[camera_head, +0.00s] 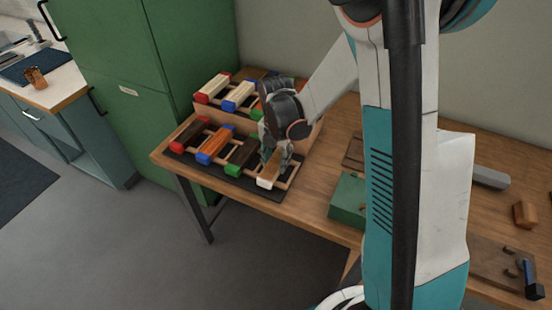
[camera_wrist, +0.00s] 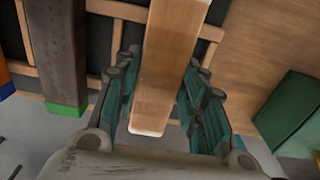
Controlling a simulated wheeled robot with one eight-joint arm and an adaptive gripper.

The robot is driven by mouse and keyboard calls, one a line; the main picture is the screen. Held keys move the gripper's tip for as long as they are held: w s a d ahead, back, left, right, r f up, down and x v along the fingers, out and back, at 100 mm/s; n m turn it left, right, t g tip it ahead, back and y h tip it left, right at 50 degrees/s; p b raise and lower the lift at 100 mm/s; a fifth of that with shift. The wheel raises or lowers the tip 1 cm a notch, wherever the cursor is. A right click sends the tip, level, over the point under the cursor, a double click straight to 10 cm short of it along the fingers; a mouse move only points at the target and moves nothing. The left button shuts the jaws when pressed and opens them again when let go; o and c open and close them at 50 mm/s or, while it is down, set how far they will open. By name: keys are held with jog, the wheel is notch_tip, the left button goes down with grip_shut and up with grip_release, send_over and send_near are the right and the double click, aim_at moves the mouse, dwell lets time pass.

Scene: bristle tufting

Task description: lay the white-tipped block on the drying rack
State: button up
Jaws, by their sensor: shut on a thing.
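The white-tipped block (camera_head: 267,182) is a light-brown wooden bar with a white front end. In the wrist view the block (camera_wrist: 170,55) lies lengthwise between the fingers. My gripper (camera_head: 274,160) is shut on it, with teal fingers on both sides in the wrist view (camera_wrist: 163,75). The drying rack (camera_head: 294,172) has pale wooden rails on a dark base and stands at the table's left end. The block is over the right end of its front row; the rails (camera_wrist: 118,10) pass beside and beneath it. I cannot tell whether it touches them.
Red-, blue- and green-tipped blocks (camera_head: 212,144) fill the front row to the left. The green-tipped dark block (camera_wrist: 62,50) is nearest, with a gap. A raised back row holds more blocks (camera_head: 238,95). A green box (camera_head: 347,198) stands to the right.

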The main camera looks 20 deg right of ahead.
jog(key=shift+f+b, duration=0.4)
jog(key=shift+f, duration=0.05)
dwell(0.4)
jog(key=o, duration=1.6)
jog(key=shift+o, duration=0.2)
jog(key=shift+r, duration=0.2)
jog(key=shift+r+p, duration=2.4)
jog(key=shift+r, duration=1)
